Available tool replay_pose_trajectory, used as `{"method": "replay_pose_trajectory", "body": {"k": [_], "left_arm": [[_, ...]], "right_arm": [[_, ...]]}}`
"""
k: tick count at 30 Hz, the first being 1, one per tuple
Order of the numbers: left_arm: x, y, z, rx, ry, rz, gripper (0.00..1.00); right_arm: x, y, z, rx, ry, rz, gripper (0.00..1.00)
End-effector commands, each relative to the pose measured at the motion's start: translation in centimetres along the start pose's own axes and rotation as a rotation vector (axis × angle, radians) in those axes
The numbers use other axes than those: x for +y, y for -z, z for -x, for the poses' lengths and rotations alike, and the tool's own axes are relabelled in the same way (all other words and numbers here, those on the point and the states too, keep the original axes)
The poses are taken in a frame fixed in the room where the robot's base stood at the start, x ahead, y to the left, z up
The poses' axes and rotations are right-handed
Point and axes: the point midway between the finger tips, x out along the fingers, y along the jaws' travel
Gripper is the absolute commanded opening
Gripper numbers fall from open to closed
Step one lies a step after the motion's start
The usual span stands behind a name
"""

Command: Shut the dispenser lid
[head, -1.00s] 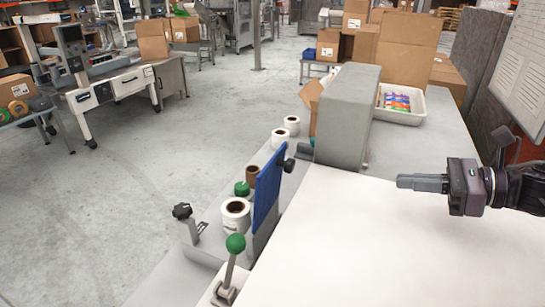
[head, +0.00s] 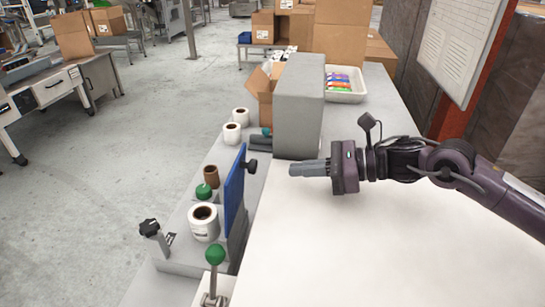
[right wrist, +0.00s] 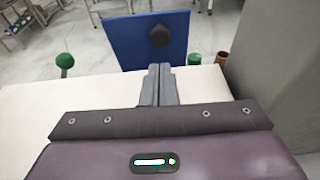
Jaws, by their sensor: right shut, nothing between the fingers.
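The dispenser lid is a blue panel (head: 235,190) standing upright, open, at the left edge of the white worktop (head: 330,245). A black knob (head: 251,166) sticks out from its right face. My right gripper (head: 291,170) is shut and empty, above the worktop to the right of the lid, with its fingers pointing left towards the knob and a gap between. In the right wrist view, the lid (right wrist: 125,40) and knob (right wrist: 162,36) show just beyond the fingertips (right wrist: 160,67). My left gripper is not in view.
A tall grey box (head: 298,105) stands just behind my right gripper. A green-knobbed lever (head: 215,254) stands in front of the lid.

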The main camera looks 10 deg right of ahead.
Motion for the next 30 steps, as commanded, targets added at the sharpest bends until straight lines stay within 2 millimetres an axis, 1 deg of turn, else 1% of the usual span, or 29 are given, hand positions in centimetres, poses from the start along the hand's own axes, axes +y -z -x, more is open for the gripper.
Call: {"method": "replay_pose_trajectory", "body": {"k": [1,4,6,9,12,16,30], "left_arm": [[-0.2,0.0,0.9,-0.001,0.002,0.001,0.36],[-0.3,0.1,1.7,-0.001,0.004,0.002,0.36],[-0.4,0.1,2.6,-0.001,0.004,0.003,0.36],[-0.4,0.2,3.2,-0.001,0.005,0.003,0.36],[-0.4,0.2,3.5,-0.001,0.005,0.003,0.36],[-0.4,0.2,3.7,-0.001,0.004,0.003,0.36],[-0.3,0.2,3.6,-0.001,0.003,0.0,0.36]], "right_arm": [[0.0,-0.6,-1.0,-0.005,-0.003,-0.004,0.0],[0.1,-0.6,-2.8,-0.004,-0.003,-0.001,0.0],[0.0,-1.0,-3.7,-0.004,-0.001,-0.002,0.0],[0.0,-1.3,-4.9,-0.002,-0.001,-0.001,0.0],[-0.1,-1.3,-5.6,-0.001,0.001,-0.002,0.0],[-0.1,-1.2,-6.1,0.0,0.002,-0.001,0.0],[-0.3,-1.4,-6.3,0.01,0.002,0.001,0.0]]}}
